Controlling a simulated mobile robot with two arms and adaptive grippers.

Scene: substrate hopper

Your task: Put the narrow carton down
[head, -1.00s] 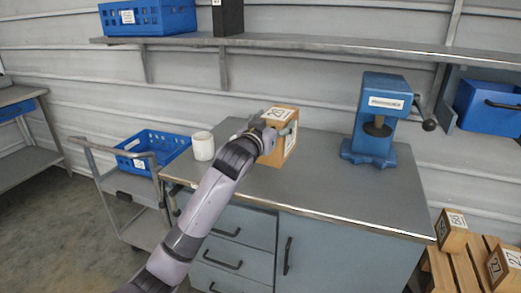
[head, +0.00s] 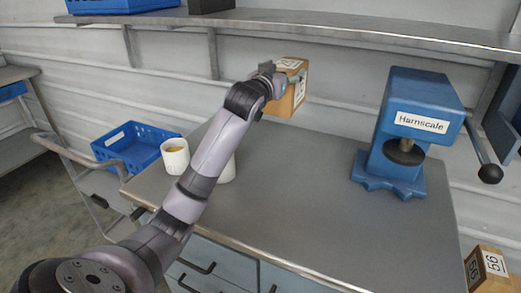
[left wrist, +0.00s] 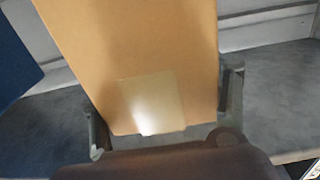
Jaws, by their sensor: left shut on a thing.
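The narrow carton (head: 290,100) is a tan box with white printed labels. It shows over the back part of the grey worktop (head: 310,190) in the head view and appears raised off it, though the gap is hard to judge. My left gripper (head: 281,79) is shut on it. In the left wrist view the carton (left wrist: 140,45) fills the middle, between the two fingers of my left gripper (left wrist: 166,115). The carton's underside is hidden. My right gripper is not in view.
A blue press (head: 405,130) stands right on the worktop. A white mug (head: 174,157) stands at its left end; another white container (head: 228,171) is partly behind my arm. A shelf (head: 300,27) runs above. The worktop's middle is clear. A blue crate (head: 135,143) sits on the cart.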

